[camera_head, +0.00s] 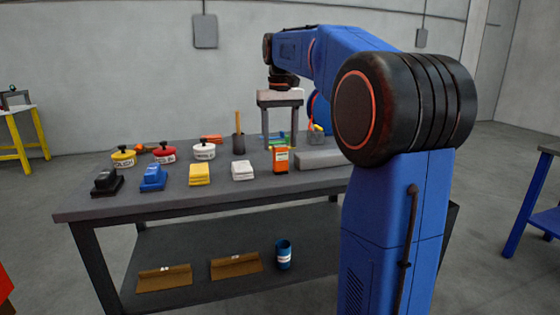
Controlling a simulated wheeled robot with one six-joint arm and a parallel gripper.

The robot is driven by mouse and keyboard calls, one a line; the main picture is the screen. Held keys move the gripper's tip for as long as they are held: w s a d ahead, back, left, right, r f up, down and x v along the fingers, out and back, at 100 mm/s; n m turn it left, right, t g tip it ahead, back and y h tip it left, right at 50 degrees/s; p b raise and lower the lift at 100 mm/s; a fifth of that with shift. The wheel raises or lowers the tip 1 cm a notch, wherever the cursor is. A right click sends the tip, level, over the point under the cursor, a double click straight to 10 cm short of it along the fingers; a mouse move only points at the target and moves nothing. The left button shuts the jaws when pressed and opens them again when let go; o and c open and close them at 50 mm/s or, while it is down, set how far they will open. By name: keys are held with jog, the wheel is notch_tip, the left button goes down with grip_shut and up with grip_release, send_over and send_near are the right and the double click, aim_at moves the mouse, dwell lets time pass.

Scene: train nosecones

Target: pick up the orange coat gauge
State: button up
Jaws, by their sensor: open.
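An orange handheld device (280,160), which looks like the coat gauge, stands upright near the middle of the grey workbench (160,206). A pale label or screen shows near its top. My gripper (280,140) points down over the bench, its two fingers apart, with no object held. In the picture the fingertips are just above and behind the device's top. The device seems nearer the camera than the fingers, but I cannot tell the exact gap. Small green and orange items show between and behind the fingers.
A white pack (242,170) and a yellow pack (200,174) lie to the left. Several polish tins and sanding blocks fill the bench's left side.

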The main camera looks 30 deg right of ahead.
aim_at(280, 161)
jog(key=shift+w+d+f, duration=0.1)
jog(key=shift+f, duration=1.85)
jog(key=shift+w+d+f, duration=0.1)
jog(key=shift+f, duration=1.8)
jog(key=c, duration=1.2)
